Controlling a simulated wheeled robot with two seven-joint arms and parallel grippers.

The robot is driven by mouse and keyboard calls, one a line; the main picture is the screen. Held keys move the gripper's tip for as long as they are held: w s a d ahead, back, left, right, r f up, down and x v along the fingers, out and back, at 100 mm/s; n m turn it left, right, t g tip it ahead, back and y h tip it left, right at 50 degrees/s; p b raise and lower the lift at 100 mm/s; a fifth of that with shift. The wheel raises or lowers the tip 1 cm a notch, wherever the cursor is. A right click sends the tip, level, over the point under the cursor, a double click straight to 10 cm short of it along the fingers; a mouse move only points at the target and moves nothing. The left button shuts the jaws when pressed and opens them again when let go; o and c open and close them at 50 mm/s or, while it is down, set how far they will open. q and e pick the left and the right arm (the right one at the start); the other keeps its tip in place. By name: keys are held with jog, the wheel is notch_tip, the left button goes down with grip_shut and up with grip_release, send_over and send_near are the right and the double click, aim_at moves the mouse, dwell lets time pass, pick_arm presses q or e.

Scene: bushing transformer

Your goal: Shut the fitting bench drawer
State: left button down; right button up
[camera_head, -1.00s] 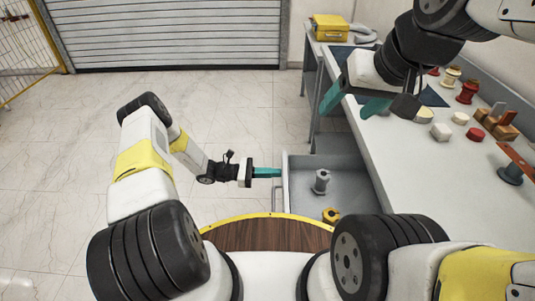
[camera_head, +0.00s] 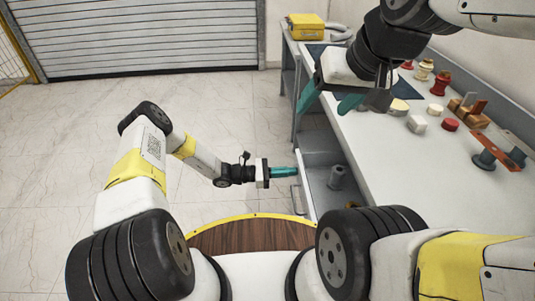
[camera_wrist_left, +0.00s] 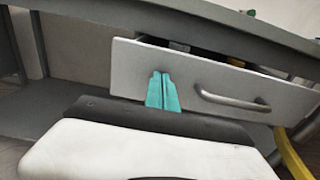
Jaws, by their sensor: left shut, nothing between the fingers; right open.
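The fitting bench drawer (camera_head: 318,195) is partly open below the bench top, with a grey insulator-like part (camera_head: 336,177) inside it. Its pale front (camera_wrist_left: 205,72) and bar handle (camera_wrist_left: 232,100) show in the left wrist view. My left gripper (camera_head: 297,172) is shut and empty, its teal fingertips at the drawer front, beside the handle. In the left wrist view the fingertips (camera_wrist_left: 161,76) overlap the front panel; they appear to touch it. My right gripper (camera_head: 330,98) is open and empty above the far left part of the bench top.
The bench top (camera_head: 405,160) carries several red, white and brown parts. A yellow case (camera_head: 305,26) stands at its far end. An orange plate on a grey stand (camera_head: 495,150) is at the right. The floor left of the bench is clear.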

pick_arm(q)
jog(key=d, duration=1.7)
jog(key=shift+d, duration=0.25)
jog(key=shift+d+r, duration=0.1)
jog(key=shift+d, duration=0.05)
